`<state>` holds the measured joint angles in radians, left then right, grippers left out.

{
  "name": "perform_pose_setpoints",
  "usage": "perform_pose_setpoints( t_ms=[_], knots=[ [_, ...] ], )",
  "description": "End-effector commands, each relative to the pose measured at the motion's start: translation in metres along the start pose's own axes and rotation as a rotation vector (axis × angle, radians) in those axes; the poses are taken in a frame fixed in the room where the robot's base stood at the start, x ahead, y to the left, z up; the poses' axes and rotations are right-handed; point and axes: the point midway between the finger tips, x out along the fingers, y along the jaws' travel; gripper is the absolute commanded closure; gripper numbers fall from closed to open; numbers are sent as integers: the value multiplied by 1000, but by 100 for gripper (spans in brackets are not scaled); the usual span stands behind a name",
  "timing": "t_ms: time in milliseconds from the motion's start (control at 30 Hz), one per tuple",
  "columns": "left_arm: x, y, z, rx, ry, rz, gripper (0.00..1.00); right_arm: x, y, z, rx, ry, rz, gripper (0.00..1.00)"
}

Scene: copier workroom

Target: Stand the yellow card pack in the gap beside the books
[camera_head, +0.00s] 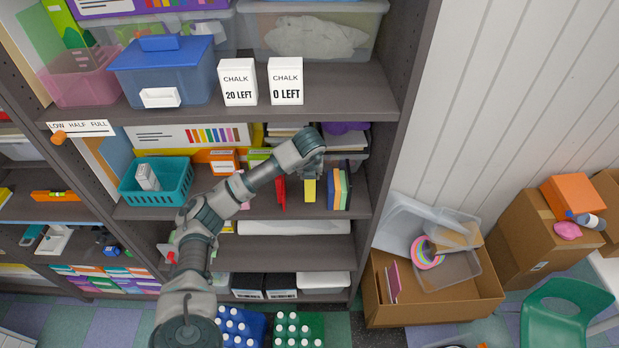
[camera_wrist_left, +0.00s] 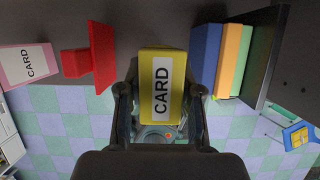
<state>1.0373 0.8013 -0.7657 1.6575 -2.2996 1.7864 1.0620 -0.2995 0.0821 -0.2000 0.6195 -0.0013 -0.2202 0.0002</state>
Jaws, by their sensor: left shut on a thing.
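The yellow card pack (camera_wrist_left: 161,70) has a white label reading CARD. My left gripper (camera_wrist_left: 160,102) is shut on it, one finger on each side. In the head view the pack (camera_head: 310,191) hangs below the gripper (camera_head: 311,172), at the shelf between a red bookend (camera_head: 281,193) and the upright books (camera_head: 339,190). In the wrist view the red bookend (camera_wrist_left: 102,57) is left of the pack and the blue book (camera_wrist_left: 205,55) right, with space on both sides. I cannot tell whether the pack touches the shelf. My right gripper is not in view.
A teal basket (camera_head: 155,192) stands left on the same shelf. A pink card pack (camera_wrist_left: 27,64) lies beyond the red bookend. The shelf above holds two chalk boxes (camera_head: 286,81) and a blue bin (camera_head: 165,75). The shelf unit's side panel (camera_head: 392,150) is right of the books.

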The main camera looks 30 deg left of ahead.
Motion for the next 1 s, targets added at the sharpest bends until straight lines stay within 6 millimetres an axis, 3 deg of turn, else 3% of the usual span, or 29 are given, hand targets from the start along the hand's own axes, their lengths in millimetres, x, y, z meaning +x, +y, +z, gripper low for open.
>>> perform_pose_setpoints(
  t_ms=[133, 400, 567, 600, 667, 1000],
  knots=[
    [7, 2, 7, -1, 1, 1, 100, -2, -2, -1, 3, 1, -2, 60],
    [36, 2, -5, -1, 1, 1, 100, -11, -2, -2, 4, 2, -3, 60],
    [37, 1, -6, -1, -1, 2, 100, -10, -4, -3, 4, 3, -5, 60],
    [37, 0, -7, 0, 0, 3, 58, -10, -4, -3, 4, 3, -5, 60],
    [37, 0, -7, 0, 0, 3, 43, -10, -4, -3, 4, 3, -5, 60],
    [36, 2, -6, -1, 1, 1, 40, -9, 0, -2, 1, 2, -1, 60]
  ],
)
